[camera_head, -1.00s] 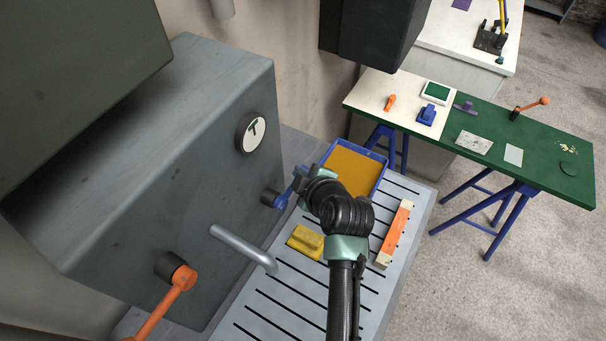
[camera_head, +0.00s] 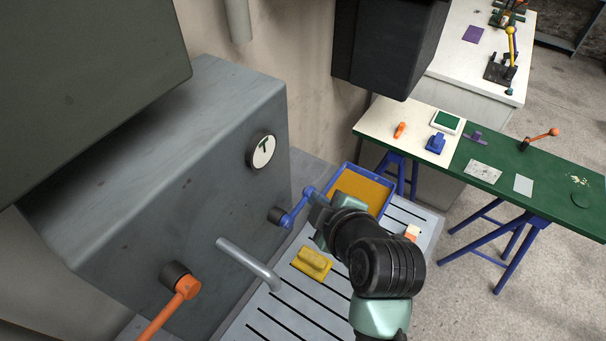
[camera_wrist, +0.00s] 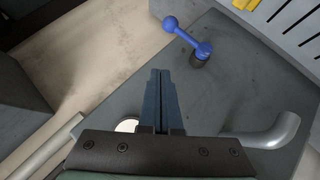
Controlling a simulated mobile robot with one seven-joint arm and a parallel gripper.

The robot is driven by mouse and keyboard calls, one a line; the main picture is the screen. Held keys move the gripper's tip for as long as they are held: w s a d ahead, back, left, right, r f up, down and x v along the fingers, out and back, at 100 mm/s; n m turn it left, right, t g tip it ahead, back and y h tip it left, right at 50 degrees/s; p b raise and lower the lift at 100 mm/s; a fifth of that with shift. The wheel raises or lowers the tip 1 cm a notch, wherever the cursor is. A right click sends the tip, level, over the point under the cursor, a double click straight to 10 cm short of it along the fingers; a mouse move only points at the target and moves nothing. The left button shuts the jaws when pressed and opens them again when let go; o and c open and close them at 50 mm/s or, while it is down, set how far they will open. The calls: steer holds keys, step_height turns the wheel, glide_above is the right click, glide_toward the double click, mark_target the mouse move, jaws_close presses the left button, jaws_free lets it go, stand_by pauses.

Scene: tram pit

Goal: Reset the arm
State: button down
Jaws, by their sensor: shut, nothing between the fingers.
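My gripper (camera_wrist: 161,75) is shut and empty; its two dark fingers lie together in the wrist view. In the head view my arm reaches from the lower right toward the grey machine housing (camera_head: 180,190), and its end is near a blue crank lever (camera_head: 295,215). In the wrist view the blue lever (camera_wrist: 188,36), with its ball end, lies beyond and right of the fingertips, with a gap in the picture. The fingertips are not clear in the head view.
A bent grey pipe (camera_head: 250,264), an orange lever (camera_head: 170,308) and a round dial (camera_head: 261,151) are on the housing. A yellow block (camera_head: 312,263) sits on the slotted bed (camera_head: 268,320). A blue tray (camera_head: 347,168) stands behind. A green workbench (camera_head: 530,185) is at right.

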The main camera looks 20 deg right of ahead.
steer(key=shift+w, duration=0.1)
steer(key=w+a+r+m+t+h+b, duration=0.1)
steer(key=w+a+r+m+t, duration=0.2)
steer(key=r, duration=0.8)
steer(key=w+a+r+m+t+b, duration=0.2)
steer(key=w+r+t, duration=0.15)
steer(key=r, duration=0.65)
steer(key=s+a+r+m+t, duration=0.1)
steer(key=s+a+r+t, duration=0.2)
steer(key=r, duration=0.4)
steer(key=s+a+r+m+t+b, duration=0.1)
steer(key=s+a+r+m+t, duration=0.1)
steer(key=r, duration=0.6)
steer(key=s+a+r+m+t+y+b, duration=0.1)
steer(key=s+a+r+t, duration=0.3)
steer(key=s+r, duration=0.4)
steer(key=shift+a+r+m+t, duration=0.15)
steer(key=shift+m+t, duration=0.5)
steer(key=shift+m, duration=0.05)
steer(key=shift+w, duration=0.1)
